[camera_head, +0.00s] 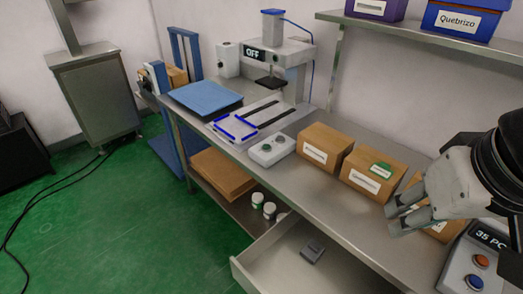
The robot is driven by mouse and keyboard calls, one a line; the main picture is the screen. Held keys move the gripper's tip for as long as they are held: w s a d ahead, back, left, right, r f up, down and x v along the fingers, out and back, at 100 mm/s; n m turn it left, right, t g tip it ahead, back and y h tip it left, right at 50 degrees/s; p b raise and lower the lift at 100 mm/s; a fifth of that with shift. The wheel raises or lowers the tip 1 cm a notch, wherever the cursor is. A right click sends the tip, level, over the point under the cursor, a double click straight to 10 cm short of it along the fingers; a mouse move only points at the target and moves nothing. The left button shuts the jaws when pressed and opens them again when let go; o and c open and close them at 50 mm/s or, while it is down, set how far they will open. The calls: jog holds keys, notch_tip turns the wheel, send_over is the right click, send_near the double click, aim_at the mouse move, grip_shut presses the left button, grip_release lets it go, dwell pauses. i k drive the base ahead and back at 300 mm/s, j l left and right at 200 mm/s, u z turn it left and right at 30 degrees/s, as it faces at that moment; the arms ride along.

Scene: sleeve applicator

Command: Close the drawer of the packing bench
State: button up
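The packing bench (305,183) is a long steel table along the wall. Its drawer (252,279) is pulled out at the front, below the bench top, and runs off the bottom edge of the picture. A small grey object (312,252) lies inside the drawer. My gripper (388,220) is at the right, above the bench top near the cardboard boxes and apart from the drawer. Its two fingers are spread with a gap between them, and I see nothing held. The drawer's handle does not show.
Cardboard boxes (325,147) stand on the bench, one with a green item (381,169) on top. A control box (482,262) is at the lower right. A press machine (272,55) stands at the back. Jars (269,210) sit on the lower shelf.

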aim_at(273, 264)
jog(key=k+u, duration=0.1)
jog(key=u, duration=0.4)
jog(key=k+l+u, duration=0.4)
jog(key=k, duration=0.15)
jog(key=j, duration=0.1)
